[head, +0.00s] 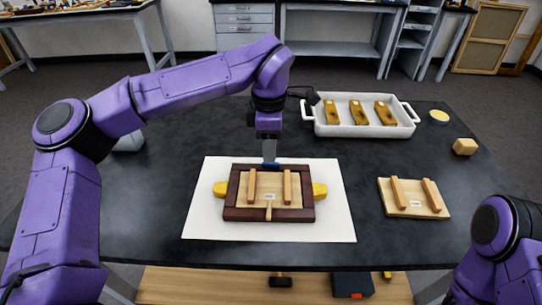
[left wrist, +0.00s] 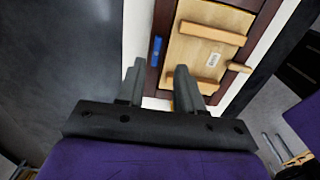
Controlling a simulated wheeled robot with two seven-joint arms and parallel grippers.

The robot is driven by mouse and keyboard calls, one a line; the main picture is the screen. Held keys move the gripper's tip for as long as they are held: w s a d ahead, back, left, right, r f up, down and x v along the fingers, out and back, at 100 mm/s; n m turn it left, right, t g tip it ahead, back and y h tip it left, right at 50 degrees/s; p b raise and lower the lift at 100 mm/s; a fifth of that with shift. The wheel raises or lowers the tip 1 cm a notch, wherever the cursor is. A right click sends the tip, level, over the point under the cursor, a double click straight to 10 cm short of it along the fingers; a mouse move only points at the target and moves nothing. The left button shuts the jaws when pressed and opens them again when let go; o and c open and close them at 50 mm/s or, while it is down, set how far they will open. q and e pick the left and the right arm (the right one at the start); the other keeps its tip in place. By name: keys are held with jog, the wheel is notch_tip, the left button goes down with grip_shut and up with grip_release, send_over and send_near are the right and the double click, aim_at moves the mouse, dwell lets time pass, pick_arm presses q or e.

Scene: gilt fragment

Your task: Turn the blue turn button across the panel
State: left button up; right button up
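A pale wooden panel (head: 262,197) with two raised bars and a small label sits in a dark wooden frame (head: 240,213). The blue turn button (head: 270,166) is on the frame's far rail and shows in the left wrist view (left wrist: 156,50) lying along that rail. A plain wooden turn button (head: 268,212) on the near rail points onto the panel. My left gripper (head: 269,155) points down at the far rail, close to the blue button. The left wrist view shows its fingers (left wrist: 160,72) apart with nothing between them; contact cannot be told. My right gripper is out of view.
The frame rests on yellow supports (head: 320,190) over a white sheet (head: 200,222). A second panel (head: 413,205) lies to the right. A white tray (head: 340,128) with several brown pieces stands behind. A wooden block (head: 465,146) and yellow disc (head: 439,116) are at the right.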

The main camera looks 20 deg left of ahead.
aim_at(271, 164)
pick_arm(q)
jog(key=f, duration=0.1)
jog(key=w+f, duration=0.1)
jog(key=f, duration=0.1)
jog(key=shift+f, duration=0.65)
jog(key=shift+s, duration=0.25)
jog(key=shift+w+f, duration=0.1)
grip_shut()
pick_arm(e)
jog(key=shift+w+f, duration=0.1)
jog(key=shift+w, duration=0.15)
